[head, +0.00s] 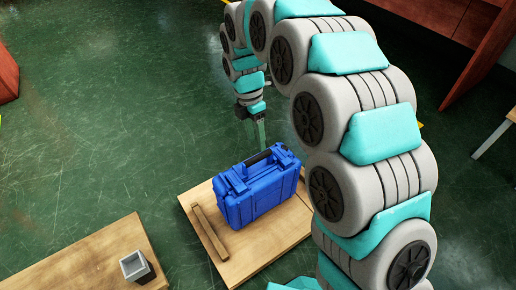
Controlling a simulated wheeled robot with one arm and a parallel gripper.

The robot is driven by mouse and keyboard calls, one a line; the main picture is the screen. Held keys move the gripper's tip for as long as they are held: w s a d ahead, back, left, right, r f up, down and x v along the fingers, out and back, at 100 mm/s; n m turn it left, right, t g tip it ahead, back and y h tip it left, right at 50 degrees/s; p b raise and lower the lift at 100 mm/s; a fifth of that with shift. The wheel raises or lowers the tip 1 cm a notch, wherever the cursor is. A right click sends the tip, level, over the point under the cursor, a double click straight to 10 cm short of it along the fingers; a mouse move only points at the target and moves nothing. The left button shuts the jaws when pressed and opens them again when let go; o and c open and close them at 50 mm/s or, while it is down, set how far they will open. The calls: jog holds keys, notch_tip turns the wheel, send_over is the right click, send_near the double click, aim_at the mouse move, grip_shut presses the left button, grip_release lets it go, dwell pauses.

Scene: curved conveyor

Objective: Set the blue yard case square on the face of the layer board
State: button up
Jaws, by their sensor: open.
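The blue yard case (258,188) stands upright on a light wooden board (262,247), which looks like the layer board. Its black handle is on top and its latches show on the near sides. The case looks roughly in line with the board's edges, towards the far side; its right-hand part of the board is partly hidden by my arm. My gripper (259,137) points down, just above and behind the handle in the picture. It is open, with nothing seen between its fingers, and appears apart from the case.
A brown wooden strip (210,232) lies along the board's left part. At lower left, a wooden surface (75,265) holds a small grey open box (136,266). Reddish-brown furniture (440,20) stands at top right. The green floor (110,120) at left is clear.

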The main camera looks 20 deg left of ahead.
jog(key=v, duration=0.4)
jog(key=s+d+r+m, duration=0.2)
jog(key=s+d+m, duration=0.15)
jog(key=d, duration=0.25)
jog(key=s+d+r+m+y, duration=0.1)
jog(key=s+d+r+m, duration=0.15)
jog(key=d+m, duration=0.3)
jog(key=s+d+r+m, duration=0.2)
jog(key=s+d+m, duration=0.1)
jog(key=d, duration=0.4)
jog(key=s+d+f+m, duration=0.1)
jog(key=s+d+m, duration=0.5)
jog(key=s+m, duration=0.2)
jog(key=s+d+f+m, duration=0.2)
jog(key=s+d+m, duration=0.4)
jog(key=s, duration=0.5)
jog(key=shift+s+m+y, duration=0.4)
jog(key=shift+m, duration=0.5)
